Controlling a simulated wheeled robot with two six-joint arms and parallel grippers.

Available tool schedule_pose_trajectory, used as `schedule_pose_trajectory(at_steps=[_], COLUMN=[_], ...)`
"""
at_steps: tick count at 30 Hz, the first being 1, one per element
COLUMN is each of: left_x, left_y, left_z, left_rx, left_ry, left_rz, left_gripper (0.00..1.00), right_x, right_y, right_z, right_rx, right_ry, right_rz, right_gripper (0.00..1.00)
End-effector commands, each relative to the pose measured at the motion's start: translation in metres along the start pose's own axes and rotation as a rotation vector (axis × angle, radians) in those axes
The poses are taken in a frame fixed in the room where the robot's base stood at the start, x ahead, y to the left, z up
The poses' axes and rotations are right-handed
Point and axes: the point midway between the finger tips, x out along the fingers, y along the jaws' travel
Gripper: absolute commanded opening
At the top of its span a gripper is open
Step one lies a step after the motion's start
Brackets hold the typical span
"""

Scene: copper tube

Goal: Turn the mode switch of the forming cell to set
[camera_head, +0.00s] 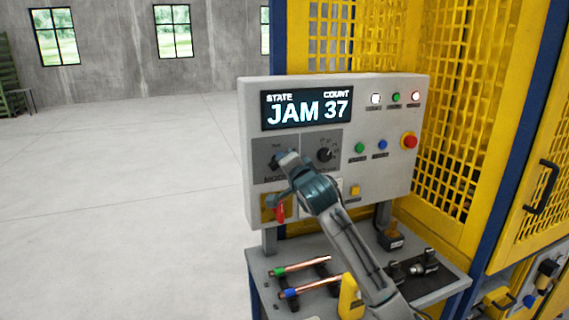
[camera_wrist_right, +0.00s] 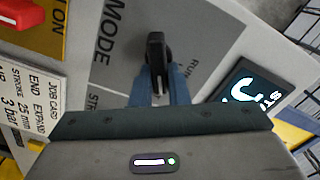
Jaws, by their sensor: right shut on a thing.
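The control panel (camera_head: 345,210) of the forming cell faces me, its display (camera_head: 307,108) reading "STATE JAM" and "COUNT 37". The mode switch (camera_wrist_right: 156,46) is a black knob on a grey plate marked "MODE" in the right wrist view. My right gripper (camera_head: 283,161) reaches the panel's left part and largely covers that switch in the head view. In the wrist view the blue fingers of the right gripper (camera_wrist_right: 159,88) are shut on the knob. "RUN" shows beside the knob; the other position labels are partly hidden. My left gripper is out of view.
A second black knob (camera_head: 325,155) sits right of the mode switch. A red lever (camera_head: 280,212) on a yellow plate is just below my gripper. A red emergency button (camera_head: 409,141) is at the right. Copper tubes (camera_head: 305,264) lie on the bench below.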

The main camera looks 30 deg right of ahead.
Motion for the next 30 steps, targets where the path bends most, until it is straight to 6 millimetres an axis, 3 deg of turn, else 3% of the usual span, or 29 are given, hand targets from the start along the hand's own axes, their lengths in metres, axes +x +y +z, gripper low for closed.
schedule_pose_trajectory(at_steps=[7,8,11,22,30], left_x=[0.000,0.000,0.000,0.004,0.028], left_y=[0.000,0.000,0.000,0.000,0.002], left_z=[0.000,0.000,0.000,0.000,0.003], left_rx=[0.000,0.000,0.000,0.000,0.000], left_ry=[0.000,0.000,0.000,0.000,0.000], left_rz=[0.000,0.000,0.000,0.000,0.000], left_gripper=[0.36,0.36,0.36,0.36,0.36], right_x=[0.000,0.000,0.000,-0.006,-0.053], right_y=[0.000,0.000,0.000,0.001,0.004], right_z=[0.000,0.000,0.000,0.001,0.002], right_rx=[0.002,0.002,0.001,-0.001,-0.004], right_ry=[0.000,0.000,0.000,0.000,0.000], right_rz=[0.000,0.000,0.000,-0.001,-0.003], right_gripper=[0.00,0.18,0.36,0.36,0.36])
